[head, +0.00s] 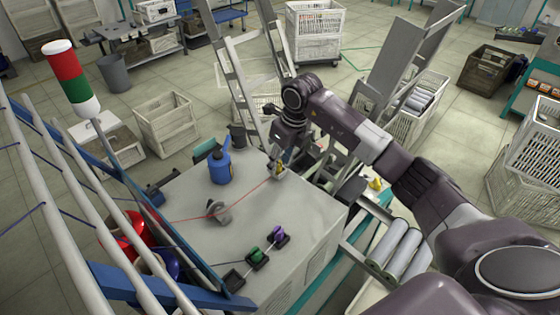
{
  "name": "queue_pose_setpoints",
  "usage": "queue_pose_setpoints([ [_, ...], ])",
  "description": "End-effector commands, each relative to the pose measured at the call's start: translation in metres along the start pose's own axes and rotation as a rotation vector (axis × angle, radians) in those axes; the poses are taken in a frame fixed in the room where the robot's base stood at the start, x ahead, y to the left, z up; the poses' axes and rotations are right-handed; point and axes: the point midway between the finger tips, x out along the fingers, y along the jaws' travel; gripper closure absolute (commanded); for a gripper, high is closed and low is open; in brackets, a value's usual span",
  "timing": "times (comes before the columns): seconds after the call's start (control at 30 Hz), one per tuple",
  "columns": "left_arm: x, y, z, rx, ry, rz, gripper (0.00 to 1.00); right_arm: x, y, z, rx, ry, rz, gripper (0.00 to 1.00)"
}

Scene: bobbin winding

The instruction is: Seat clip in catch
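My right gripper (280,162) points down over the back right part of the grey machine top (185,190). A small yellowish piece (281,172) shows at its fingertips; it is too small to tell whether this is the clip or the catch, or whether the fingers are shut on it. A red thread (245,195) runs taut from a grey round part (217,211) to the fingertips. My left gripper is not in view.
A blue bottle (221,166) stands on the machine top left of my gripper. Green (257,254) and purple (277,236) bobbins sit near the front edge. Red (125,232) and blue (160,264) spools are at left, behind white rails. The middle of the top is mostly clear.

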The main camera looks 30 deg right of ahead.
Motion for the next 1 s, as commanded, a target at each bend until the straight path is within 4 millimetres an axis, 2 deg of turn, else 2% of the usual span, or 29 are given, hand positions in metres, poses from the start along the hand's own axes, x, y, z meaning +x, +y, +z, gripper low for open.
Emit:
queue_pose_setpoints([
  [0.17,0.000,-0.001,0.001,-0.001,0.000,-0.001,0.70,-0.004,0.000,0.000,-0.001,-0.001,-0.001,0.63],
  [0.6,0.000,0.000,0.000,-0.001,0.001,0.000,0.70,-0.068,-0.001,0.001,0.000,-0.002,-0.002,0.63],
  [0.73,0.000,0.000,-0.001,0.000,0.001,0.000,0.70,-0.074,0.000,0.000,0.000,0.000,0.000,0.63],
  [1.0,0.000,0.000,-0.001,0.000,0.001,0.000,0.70,-0.075,0.000,0.000,0.000,0.000,0.000,0.63],
])
